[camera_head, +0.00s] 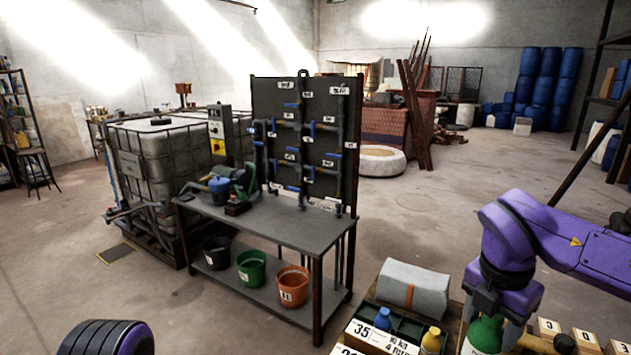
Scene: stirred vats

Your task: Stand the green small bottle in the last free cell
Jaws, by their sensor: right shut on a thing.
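The green small bottle (486,334) is at the bottom right of the head view, with its lower part cut off by the frame edge. My right gripper (490,314) points down and is shut on its top. A crate with dark cells (405,328) stands just left of it. A blue bottle (383,319) and a yellow bottle (431,341) stand in the crate. The green bottle is right of the yellow one; I cannot tell its height over the crate or which cell is free. My left gripper is out of view.
A grey bundle with an orange strap (413,287) lies behind the crate. Numbered blocks (585,339) sit to the right of the green bottle. A grey workbench (275,228) with a pipe panel (305,140) stands further left. Open floor lies between bench and crate.

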